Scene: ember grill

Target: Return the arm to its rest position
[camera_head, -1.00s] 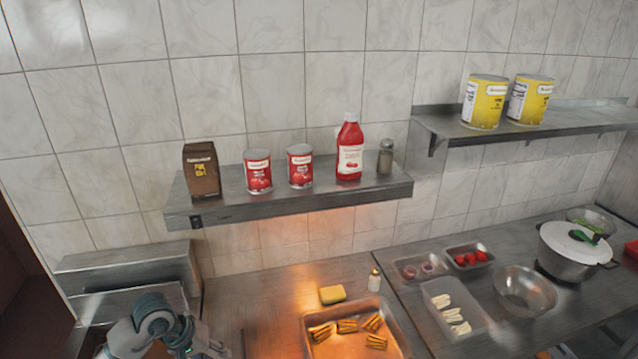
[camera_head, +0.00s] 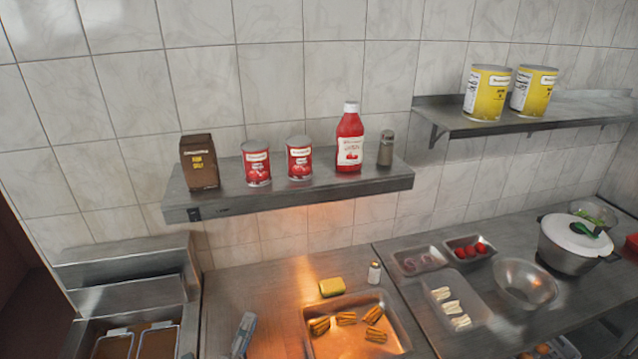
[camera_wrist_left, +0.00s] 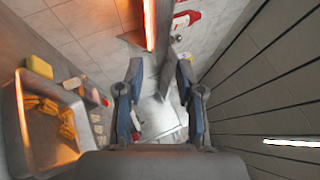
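My left gripper (camera_head: 244,335) shows only in part at the bottom edge of the head view, left of the metal tray and over the counter. In the left wrist view its two fingers (camera_wrist_left: 160,76) stand apart with nothing held between them. The rest of my left arm is out of the head view. My right gripper is in neither view.
The metal tray (camera_head: 400,328) holds several browned pieces; a yellow sponge (camera_head: 332,287) and a small shaker (camera_head: 374,273) are behind it. A fryer (camera_head: 127,307) stands at left. A shelf (camera_head: 290,201) with cans and bottles hangs above. A lidded pot (camera_head: 567,250) is at right.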

